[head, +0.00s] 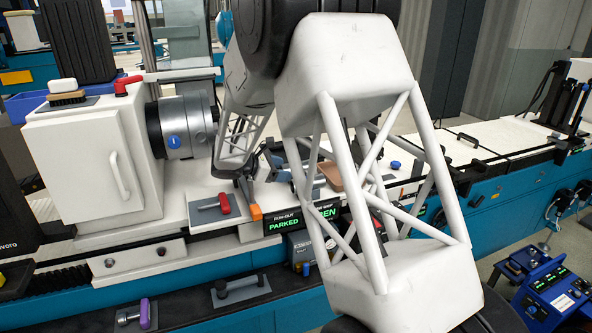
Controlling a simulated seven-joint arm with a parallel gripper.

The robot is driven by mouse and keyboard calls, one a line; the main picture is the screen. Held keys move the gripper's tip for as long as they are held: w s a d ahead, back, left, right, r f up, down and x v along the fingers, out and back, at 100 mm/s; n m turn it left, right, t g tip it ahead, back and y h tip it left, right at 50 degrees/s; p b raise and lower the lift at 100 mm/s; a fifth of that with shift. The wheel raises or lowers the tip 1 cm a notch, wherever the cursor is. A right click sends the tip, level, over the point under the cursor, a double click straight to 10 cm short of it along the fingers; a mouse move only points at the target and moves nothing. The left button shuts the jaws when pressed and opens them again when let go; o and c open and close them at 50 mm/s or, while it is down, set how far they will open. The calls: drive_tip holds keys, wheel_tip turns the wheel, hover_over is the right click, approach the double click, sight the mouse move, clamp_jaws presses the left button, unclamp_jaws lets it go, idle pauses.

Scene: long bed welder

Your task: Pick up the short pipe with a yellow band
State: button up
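I cannot make out a short pipe with a yellow band in the head view; my own arm covers much of the middle of the bench. My gripper (252,192) is small and dark in this view, low over the bench beside the grey plate with the red-ended piece. Whether the fingers are open or shut, or hold anything, is not clear. A short grey piece with a red end (224,203) lies on a grey plate left of the gripper.
A white headstock (80,140) with a grey chuck (182,127) stands at left. A dark-handled piece (238,286) and a purple-ended piece (146,313) lie on the lower front ledge. A "PARKED" display (283,225) sits close to the gripper.

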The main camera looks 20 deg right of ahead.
drive_tip(key=c, duration=1.1)
drive_tip(key=shift+o, duration=0.2)
drive_tip(key=shift+r, duration=0.15)
wheel_tip(320, 180, up, 10)
